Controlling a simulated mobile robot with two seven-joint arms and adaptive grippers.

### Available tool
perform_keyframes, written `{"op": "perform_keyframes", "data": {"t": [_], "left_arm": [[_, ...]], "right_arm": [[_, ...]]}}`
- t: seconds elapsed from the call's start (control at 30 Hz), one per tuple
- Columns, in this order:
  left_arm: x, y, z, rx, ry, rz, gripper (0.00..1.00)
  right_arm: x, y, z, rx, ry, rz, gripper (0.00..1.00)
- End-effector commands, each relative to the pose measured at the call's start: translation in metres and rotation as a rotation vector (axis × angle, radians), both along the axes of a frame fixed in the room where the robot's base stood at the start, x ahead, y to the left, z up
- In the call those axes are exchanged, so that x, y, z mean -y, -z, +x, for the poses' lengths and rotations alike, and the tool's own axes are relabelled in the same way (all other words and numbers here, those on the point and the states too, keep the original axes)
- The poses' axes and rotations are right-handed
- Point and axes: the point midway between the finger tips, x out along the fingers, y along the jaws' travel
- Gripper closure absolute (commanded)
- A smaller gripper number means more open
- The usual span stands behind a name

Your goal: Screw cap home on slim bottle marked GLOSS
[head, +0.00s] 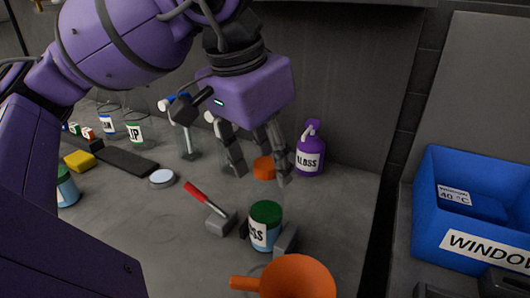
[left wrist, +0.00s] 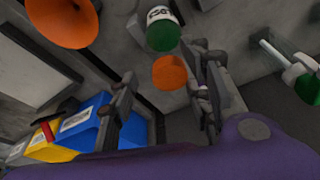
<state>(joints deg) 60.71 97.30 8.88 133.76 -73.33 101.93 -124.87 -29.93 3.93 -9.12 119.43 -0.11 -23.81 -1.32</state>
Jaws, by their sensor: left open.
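A bottle with a dark green cap (head: 266,212) and a white label, of which the letters "SS" show (head: 259,234), stands upright between the grey jaws of a clamp (head: 286,240). I cannot tell how tightly the cap sits. A purple bottle (head: 311,157) with a label that seems to read GLOSS stands behind it. My left gripper (head: 258,162) points down, open, above and behind the green cap. An orange round cap-like piece (head: 264,168) shows between its fingers; I cannot tell what it rests on. The green cap also shows in the left wrist view (left wrist: 163,36). My right gripper is out of view.
An orange funnel (head: 298,277) stands at the front, near the clamp. A blue bin (head: 436,200) marked WINDOW is at the right. Glass bottles, a yellow block (head: 79,161) and a round white-topped piece (head: 162,177) stand at the left.

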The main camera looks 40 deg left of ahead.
Motion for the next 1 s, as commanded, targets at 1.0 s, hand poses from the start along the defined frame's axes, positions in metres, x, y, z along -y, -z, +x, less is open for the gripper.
{"op": "perform_keyframes", "data": {"t": [1.0], "left_arm": [[0.000, -0.001, 0.000, 0.001, -0.702, 0.000, 0.77]], "right_arm": [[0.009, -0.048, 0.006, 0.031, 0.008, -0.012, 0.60]]}}
